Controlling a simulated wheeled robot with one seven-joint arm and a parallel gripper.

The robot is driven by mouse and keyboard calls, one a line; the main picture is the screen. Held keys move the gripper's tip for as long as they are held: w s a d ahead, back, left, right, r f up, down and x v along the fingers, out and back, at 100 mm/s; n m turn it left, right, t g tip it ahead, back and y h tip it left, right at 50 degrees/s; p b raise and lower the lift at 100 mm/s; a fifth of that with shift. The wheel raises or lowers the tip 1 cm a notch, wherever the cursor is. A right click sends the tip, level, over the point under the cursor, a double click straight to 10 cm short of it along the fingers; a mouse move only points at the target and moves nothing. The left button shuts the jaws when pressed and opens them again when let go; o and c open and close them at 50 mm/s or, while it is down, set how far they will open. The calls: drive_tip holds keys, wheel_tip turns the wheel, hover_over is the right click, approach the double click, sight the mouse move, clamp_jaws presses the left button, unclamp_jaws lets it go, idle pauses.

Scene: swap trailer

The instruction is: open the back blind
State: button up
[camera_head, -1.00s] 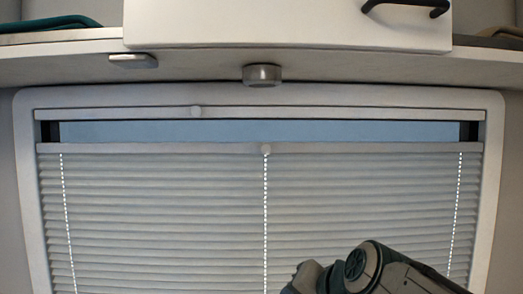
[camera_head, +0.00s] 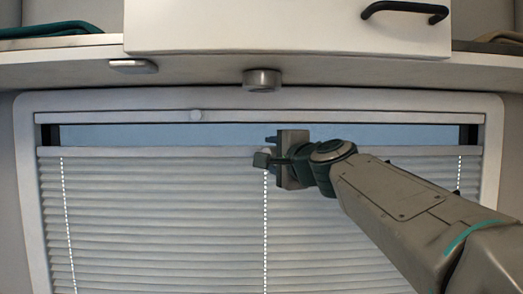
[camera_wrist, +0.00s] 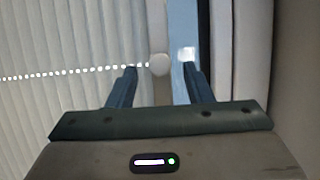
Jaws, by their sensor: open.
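The back blind (camera_head: 150,215) is a pale pleated blind covering most of the window, with a strip of blue glass (camera_head: 160,134) showing above its top rail (camera_head: 130,152). A small round knob sits on this rail at the middle; in the wrist view the knob (camera_wrist: 159,64) shows between my finger tips, with the rail running up the picture. My gripper (camera_head: 266,150) is open at the rail's middle, one finger above the rail and one below it. In the wrist view my gripper (camera_wrist: 158,70) has its fingers apart on either side of the knob; contact cannot be told.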

drive_tip(key=p+x, duration=0.1)
drive_tip(key=x, duration=0.5)
clamp_jaws()
drive_tip(key=shift+f, duration=0.2)
